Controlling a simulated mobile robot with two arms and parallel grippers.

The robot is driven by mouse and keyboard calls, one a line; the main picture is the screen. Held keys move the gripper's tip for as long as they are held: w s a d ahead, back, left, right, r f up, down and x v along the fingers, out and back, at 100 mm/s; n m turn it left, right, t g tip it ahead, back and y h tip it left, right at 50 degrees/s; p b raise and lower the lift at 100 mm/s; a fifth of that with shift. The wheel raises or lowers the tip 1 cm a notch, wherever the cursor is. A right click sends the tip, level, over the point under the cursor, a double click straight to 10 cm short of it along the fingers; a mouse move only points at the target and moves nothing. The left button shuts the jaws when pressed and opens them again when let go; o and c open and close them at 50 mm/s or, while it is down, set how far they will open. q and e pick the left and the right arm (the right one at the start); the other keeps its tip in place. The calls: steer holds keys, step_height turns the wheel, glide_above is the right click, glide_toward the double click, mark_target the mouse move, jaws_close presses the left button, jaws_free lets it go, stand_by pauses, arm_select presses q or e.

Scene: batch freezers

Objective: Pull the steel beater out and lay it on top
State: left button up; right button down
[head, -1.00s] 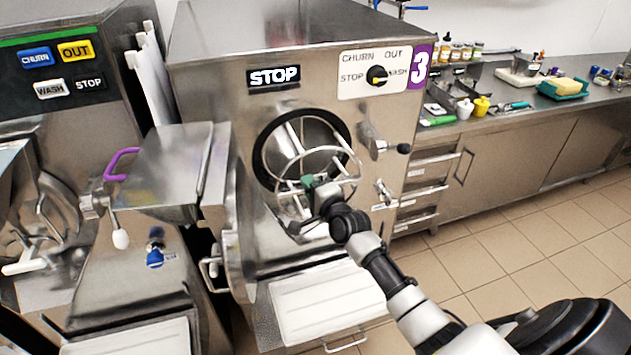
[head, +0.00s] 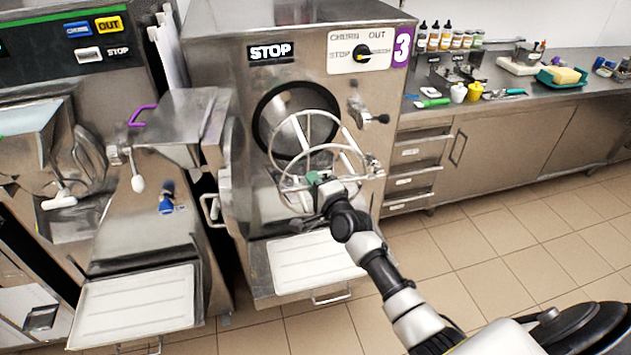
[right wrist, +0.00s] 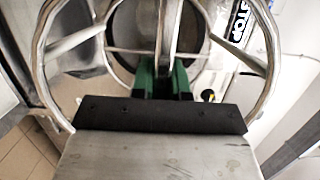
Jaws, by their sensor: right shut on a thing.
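The steel beater (head: 308,150) is a frame of round wire hoops and bars. It stands out in front of the round dark-rimmed opening (head: 262,125) of the freezer marked 3. My right gripper (head: 314,182), with green fingers, is shut on the beater's near, lower part. In the right wrist view the green fingers (right wrist: 161,80) close on a middle bar, with the beater's hoop (right wrist: 270,60) around them and the opening behind. Whether the beater's far end is still inside the opening is hard to tell. My left gripper is not in view.
The freezer's flat steel top (head: 290,14) is at the upper edge. A white ribbed drip tray (head: 312,264) sits below the opening. Handles (head: 372,118) stick out right of it. A second machine (head: 140,240) stands close on the left. A counter (head: 540,95) with bottles lies right.

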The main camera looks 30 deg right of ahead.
steer(key=shift+r, duration=0.15)
steer(key=shift+s+a+p, duration=0.1)
steer(key=shift+s+p, duration=0.25)
steer(key=shift+s, duration=0.05)
steer(key=s+a+p, duration=0.2)
steer(key=s+p, duration=0.1)
steer(key=s, duration=1)
steer(key=s+a+p, duration=0.2)
steer(key=s+a, duration=0.1)
steer(key=s, duration=0.9)
steer(key=shift+s+a+p, duration=0.15)
steer(key=shift+s+p, duration=0.25)
stand_by(0.7)
